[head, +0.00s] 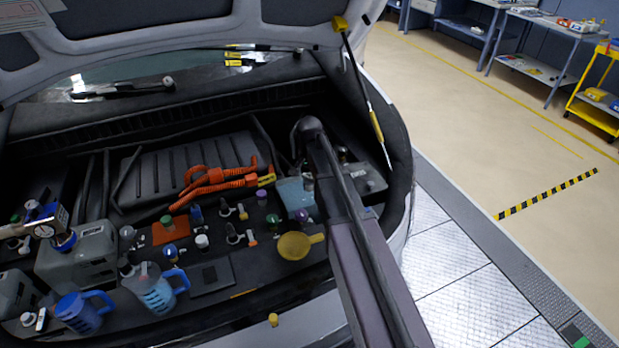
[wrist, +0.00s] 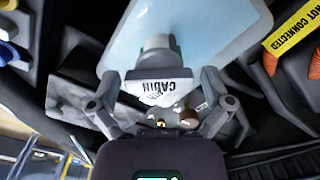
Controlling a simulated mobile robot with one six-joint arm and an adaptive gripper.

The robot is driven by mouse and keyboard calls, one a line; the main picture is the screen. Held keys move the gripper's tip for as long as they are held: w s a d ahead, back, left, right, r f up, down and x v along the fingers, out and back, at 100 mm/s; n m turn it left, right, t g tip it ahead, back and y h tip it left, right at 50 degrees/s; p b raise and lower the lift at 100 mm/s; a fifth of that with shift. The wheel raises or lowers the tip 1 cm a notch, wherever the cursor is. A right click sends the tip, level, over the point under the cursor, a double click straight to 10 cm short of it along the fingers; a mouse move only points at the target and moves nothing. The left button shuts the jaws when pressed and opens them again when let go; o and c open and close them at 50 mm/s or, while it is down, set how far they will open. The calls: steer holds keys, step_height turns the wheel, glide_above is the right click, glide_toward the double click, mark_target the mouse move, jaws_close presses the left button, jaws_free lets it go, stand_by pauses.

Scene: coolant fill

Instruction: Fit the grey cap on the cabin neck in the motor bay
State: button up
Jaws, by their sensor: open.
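The cabin neck (wrist: 158,60) stands in the wrist view on a pale blue translucent tank (wrist: 220,30), with a white tag (wrist: 160,90) reading CABIN in front of it. A grey-green round top (wrist: 157,41) shows at its end; I cannot tell whether this is the grey cap or the bare neck. My gripper (wrist: 160,75) is open, with one finger at each side of the neck's base area; contact cannot be told. In the head view the tank (head: 296,194) is partly visible left of my arm, and my gripper is hidden behind the arm.
Orange cables (head: 213,183) lie left of the tank. A yellow funnel (head: 294,246), coloured caps, two blue-handled jugs (head: 157,288) and a grey box (head: 80,257) crowd the bay's front. A prop (head: 362,90) holds the lid up at right. Dark hoses run beside the neck.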

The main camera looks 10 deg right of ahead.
steer(key=shift+n, duration=0.4)
steer(key=n, duration=0.9)
step_height(320, 180, up, 14)
steer(key=p, duration=1.4)
stand_by(0.4)
steer(key=s+f+m+b, duration=0.1)
steer(key=s+f+b, duration=0.1)
steer(key=s, duration=0.9)
steer(key=s+f+m+b, duration=0.1)
steer(key=s+f+b, duration=0.1)
steer(key=s, duration=0.9)
steer(key=shift+d+f+b, duration=0.35)
steer(key=shift+d+b, duration=0.05)
steer(key=shift+d, duration=0.05)
